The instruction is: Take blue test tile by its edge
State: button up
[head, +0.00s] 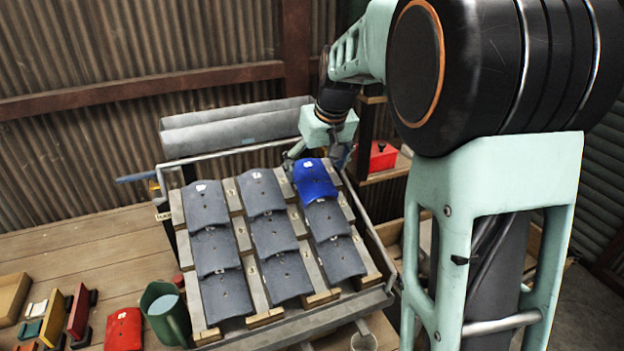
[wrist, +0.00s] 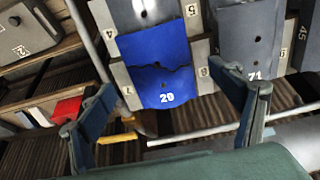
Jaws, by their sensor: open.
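The blue tile (head: 314,178) lies at the top of the right column of grey tiles on the sloped rack. In the wrist view the blue tile (wrist: 155,52) has a jagged dark line across it and a white number near its edge, which looks like 29 or 20. My gripper (wrist: 163,84) is open and empty, its fingers spread wider than the tile's numbered edge. That edge shows between the fingers, apart from both. In the head view my gripper is just behind the tile's upper end, partly hidden.
Grey tiles (head: 268,235) fill the rest of the rack, with wooden strips between columns. A rail (wrist: 205,131) runs near the tile's edge. A red box (head: 378,156) stands on a shelf at right. A green jug (head: 165,312) stands at front left.

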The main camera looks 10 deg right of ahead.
aim_at(314, 176)
jog(key=x, duration=0.4)
jog(key=shift+f, duration=0.1)
jog(key=c, duration=1.4)
